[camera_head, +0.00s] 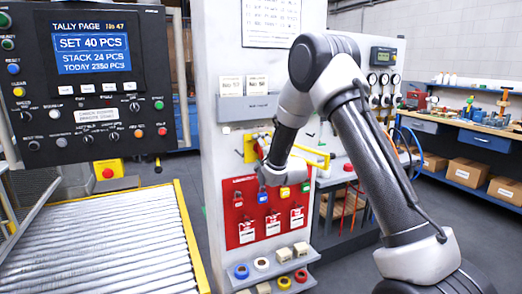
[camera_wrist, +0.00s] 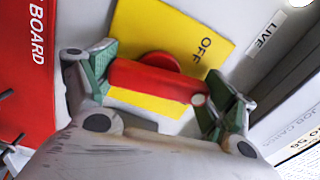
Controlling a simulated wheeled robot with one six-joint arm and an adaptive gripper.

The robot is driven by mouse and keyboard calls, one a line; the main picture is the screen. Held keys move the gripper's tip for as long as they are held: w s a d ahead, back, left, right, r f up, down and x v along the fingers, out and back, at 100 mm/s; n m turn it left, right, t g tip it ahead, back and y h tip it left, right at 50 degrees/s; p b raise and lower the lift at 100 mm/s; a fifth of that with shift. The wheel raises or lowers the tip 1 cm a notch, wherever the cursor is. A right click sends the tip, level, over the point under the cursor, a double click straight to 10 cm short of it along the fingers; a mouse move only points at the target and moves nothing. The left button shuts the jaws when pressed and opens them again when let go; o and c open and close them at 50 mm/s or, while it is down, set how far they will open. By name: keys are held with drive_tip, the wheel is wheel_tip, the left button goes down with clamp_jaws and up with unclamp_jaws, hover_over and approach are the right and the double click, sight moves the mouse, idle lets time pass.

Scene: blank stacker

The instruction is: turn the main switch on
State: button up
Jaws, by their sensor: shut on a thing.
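The main switch shows in the wrist view as a red handle (camera_wrist: 150,82) on a yellow plate (camera_wrist: 160,30) printed OFF. The handle lies nearly level in that view, tilted slightly down to the right. My gripper (camera_wrist: 160,86) is shut on the handle, with a green-padded finger at each end of it. A LIVE label (camera_wrist: 265,34) sits to the right of the plate. In the head view the yellow plate (camera_head: 249,149) shows on the white column, and my gripper (camera_head: 265,160) is in front of it, hiding most of the handle.
A red lockout board (camera_head: 234,222) with padlocks and tags hangs just below the switch. Small shelves (camera_head: 268,267) with tape rolls sit lower. A roller conveyor (camera_head: 95,245) and control panel (camera_head: 100,90) stand left. A workbench (camera_head: 470,130) is at the right.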

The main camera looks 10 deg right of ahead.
drive_tip(key=shift+d+m, duration=0.1)
drive_tip(key=shift+m, duration=0.7)
drive_tip(key=shift+f, duration=0.1)
drive_tip(key=o, duration=0.9)
drive_tip(key=shift+s, duration=0.15)
drive_tip(key=s, duration=0.3)
drive_tip(key=s+d, duration=0.1)
drive_tip(key=s, duration=0.3)
drive_tip(key=s+d, duration=0.1)
drive_tip(key=s, duration=0.3)
drive_tip(key=shift+s+d, duration=0.2)
drive_tip(key=shift+s, duration=0.05)
